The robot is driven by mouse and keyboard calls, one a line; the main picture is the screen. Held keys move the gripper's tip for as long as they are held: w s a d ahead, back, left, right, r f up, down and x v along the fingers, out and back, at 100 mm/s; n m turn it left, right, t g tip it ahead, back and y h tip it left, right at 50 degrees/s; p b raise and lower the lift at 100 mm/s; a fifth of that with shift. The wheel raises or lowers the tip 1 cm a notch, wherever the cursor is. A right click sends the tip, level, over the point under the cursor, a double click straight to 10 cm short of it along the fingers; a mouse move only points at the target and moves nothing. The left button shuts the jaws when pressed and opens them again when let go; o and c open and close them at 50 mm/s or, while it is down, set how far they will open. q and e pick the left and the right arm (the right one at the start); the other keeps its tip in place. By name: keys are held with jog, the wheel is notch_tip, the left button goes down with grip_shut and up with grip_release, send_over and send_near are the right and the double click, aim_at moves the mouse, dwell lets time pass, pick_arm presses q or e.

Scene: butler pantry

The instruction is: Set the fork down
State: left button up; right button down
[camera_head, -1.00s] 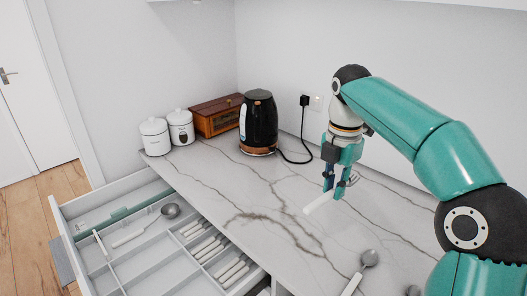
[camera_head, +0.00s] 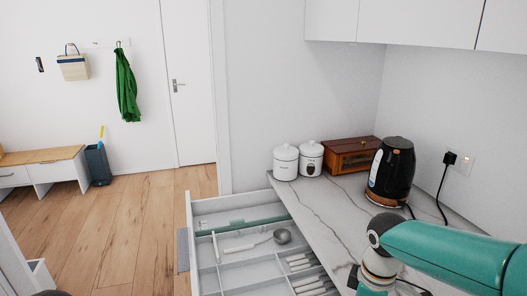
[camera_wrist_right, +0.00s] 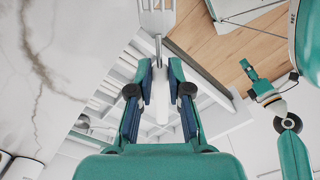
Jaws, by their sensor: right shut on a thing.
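In the right wrist view, my right gripper (camera_wrist_right: 160,72) is shut on the fork (camera_wrist_right: 157,22). The fork's silver tines point to the top of that view, and its white handle runs back between the fingers. Pale counter and the drawer show behind it.
An open drawer (camera_head: 192,222) with dividers holds a ladle (camera_head: 282,236) and several white-handled utensils (camera_head: 310,283). Two white canisters (camera_head: 286,163), a wooden box (camera_head: 350,153) and a black kettle (camera_head: 391,172) stand along the back of the counter.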

jog(key=m, duration=0.1)
jog(key=f+m, duration=0.1)
jog(key=m, duration=0.1)
jog(key=shift+w+a+f+m, duration=0.15)
jog(key=shift+a+f+m, duration=0.1)
jog(key=shift+a+m, duration=0.15)
jog(key=m, duration=0.1)
jog(key=w+m, duration=0.1)
jog(key=m, duration=0.1)
jog(key=shift+a+f+m, duration=0.1)
jog(key=shift+a+m, duration=0.1)
jog(key=shift+m, duration=0.1)
jog(key=m, duration=0.3)
jog(key=shift+m, duration=0.4)
jog(key=m, duration=0.3)
jog(key=shift+m, duration=0.3)
